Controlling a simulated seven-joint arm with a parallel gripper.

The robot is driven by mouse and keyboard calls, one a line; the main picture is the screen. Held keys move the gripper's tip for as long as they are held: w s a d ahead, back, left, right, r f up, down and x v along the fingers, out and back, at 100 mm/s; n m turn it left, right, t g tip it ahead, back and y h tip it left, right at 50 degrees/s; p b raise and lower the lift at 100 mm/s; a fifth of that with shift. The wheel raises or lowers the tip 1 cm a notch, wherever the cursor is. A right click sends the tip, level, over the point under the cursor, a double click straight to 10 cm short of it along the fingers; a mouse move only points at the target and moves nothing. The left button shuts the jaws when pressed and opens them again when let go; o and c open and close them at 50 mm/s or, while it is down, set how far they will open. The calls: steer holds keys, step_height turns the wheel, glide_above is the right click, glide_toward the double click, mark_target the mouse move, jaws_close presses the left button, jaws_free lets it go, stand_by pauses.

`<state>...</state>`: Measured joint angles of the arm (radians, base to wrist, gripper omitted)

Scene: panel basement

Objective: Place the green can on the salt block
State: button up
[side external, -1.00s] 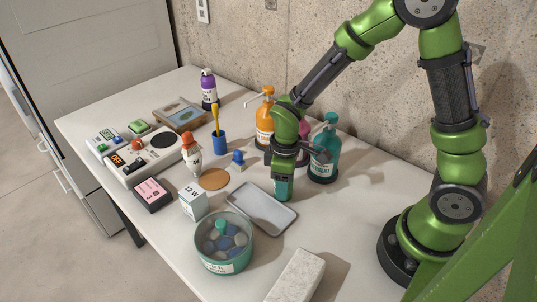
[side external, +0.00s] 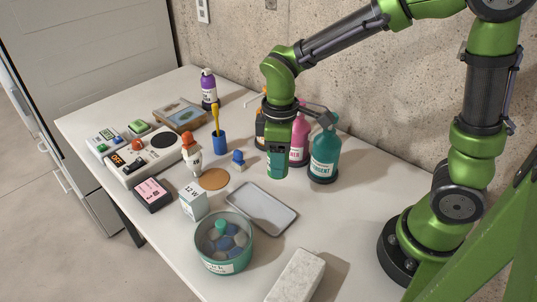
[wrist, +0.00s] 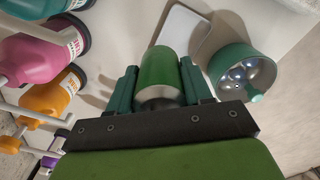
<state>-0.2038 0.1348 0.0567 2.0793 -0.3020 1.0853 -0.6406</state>
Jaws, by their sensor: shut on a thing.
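The green can (wrist: 163,72) is between the two fingers of my gripper (wrist: 160,88) in the wrist view. My gripper is shut on it. In the side view my gripper (side external: 277,150) points down and holds the can (side external: 277,166), whose lower part shows below the fingers. It appears to be above the table, behind the grey tray. The salt block (side external: 296,277), a pale rectangular slab, lies at the front edge of the table, well in front of my gripper. Its top is bare.
A grey tray (side external: 261,208) and a round teal tin (side external: 223,262) with stones lie between my gripper and the block. Teal (side external: 324,155), pink (side external: 299,140) and orange pump bottles stand close behind and beside my gripper. Table room right of the tray is clear.

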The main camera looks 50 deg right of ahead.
steer(key=s+a+r+n, duration=0.2)
steer(key=s+a+n, duration=0.15)
steer(key=a, duration=0.25)
steer(key=n, duration=2.1)
glide_above(296, 280)
step_height(296, 280, down, 6)
steer(key=o, duration=1.1)
steer(key=shift+d+f, duration=0.1)
